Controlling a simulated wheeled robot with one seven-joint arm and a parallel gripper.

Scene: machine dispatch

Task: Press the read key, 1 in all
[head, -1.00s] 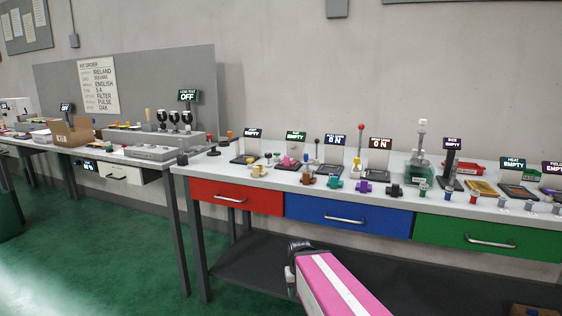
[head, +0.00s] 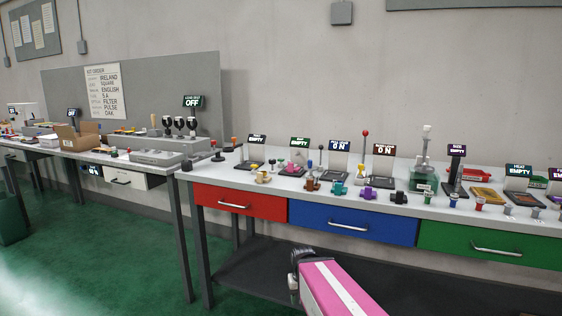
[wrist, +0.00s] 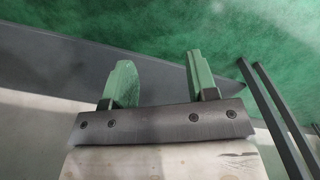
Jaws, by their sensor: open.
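I cannot make out a key labelled "read" in the head view; the small labels on the bench are mostly too small to tell. Several devices with little signs stand on the long white bench. Two dark signs read ON, a left one (head: 339,146) and a right one (head: 383,150). Another sign (head: 193,102) reads OFF above a grey box (head: 170,144) on the left bench. My gripper (wrist: 158,62) shows in the wrist view with two green fingers apart and nothing between them. Green floor and a dark shelf lie beyond it.
The long bench has a red drawer (head: 239,203), a blue drawer (head: 350,220) and a green drawer (head: 490,243), all shut. A dark lower shelf (head: 245,275) runs beneath. A cardboard box (head: 76,138) stands on the left bench. Green floor (head: 110,240) is clear at left.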

